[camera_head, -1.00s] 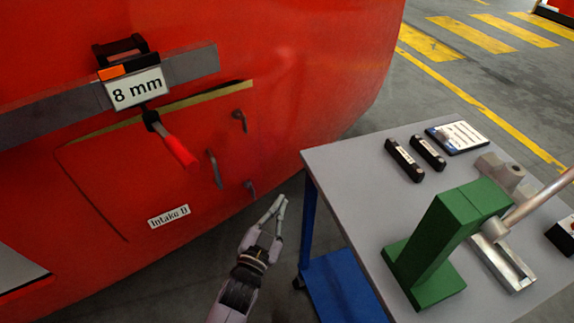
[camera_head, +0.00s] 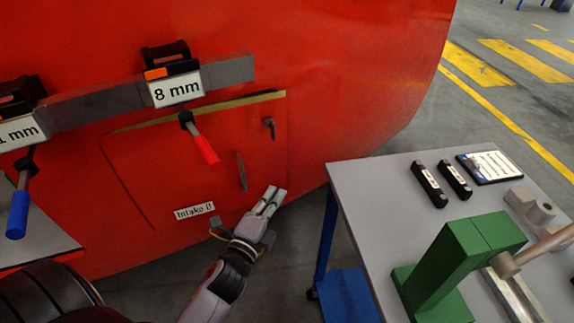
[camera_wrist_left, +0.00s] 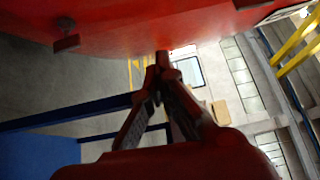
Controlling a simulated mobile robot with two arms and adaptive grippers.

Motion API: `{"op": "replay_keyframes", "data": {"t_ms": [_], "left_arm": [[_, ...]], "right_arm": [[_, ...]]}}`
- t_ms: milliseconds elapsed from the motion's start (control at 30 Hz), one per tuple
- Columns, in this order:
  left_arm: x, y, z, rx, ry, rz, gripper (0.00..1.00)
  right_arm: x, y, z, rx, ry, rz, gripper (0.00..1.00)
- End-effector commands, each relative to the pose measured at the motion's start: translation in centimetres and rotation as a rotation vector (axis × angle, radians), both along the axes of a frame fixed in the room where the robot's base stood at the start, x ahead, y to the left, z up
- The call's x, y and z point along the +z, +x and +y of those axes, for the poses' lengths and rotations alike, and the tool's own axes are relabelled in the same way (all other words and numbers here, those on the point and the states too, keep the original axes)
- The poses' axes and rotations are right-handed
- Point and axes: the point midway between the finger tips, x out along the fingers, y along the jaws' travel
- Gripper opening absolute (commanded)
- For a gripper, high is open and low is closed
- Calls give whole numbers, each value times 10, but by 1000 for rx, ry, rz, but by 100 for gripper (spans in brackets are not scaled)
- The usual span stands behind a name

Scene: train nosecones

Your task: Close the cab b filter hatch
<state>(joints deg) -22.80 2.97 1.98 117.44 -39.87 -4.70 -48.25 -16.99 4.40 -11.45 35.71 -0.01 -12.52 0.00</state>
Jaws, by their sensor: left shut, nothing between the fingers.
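The cab B filter hatch (camera_head: 205,160) is a red panel in the red nosecone, labelled "Intako B" or "Intake B" (camera_head: 194,210). A dark yellowish gap shows along its top edge. It has a grey handle (camera_head: 241,171) and a small latch (camera_head: 269,127) near its right edge. My left gripper (camera_head: 273,201) is shut and empty, in front of the hatch's lower right corner; whether it touches is unclear. It hides the lower latch in the head view. In the left wrist view the shut fingers (camera_wrist_left: 162,72) point along the red surface, near a small latch (camera_wrist_left: 66,40). My right gripper is not seen.
A grey table (camera_head: 370,185) with a blue lower shelf stands right of my left gripper, holding a green stand (camera_head: 450,260), a metal tool and two black blocks. A clamp tagged "8 mm" (camera_head: 177,90) hangs its red handle over the hatch's top.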

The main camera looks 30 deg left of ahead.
Motion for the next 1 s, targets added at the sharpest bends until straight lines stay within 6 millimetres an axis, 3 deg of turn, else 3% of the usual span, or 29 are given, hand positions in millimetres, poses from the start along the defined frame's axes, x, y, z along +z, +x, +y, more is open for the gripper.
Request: {"op": "replay_keyframes", "data": {"t_ms": [200,400,633,1000], "left_arm": [[4,48,2,-2,-2,-3,0],[4,83,13,-1,2,0,0],[3,98,31,-1,-1,1,0],[3,101,34,-2,-4,0,0]], "right_arm": [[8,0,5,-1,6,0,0],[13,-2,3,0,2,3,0],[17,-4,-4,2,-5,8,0],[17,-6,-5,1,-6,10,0]]}}
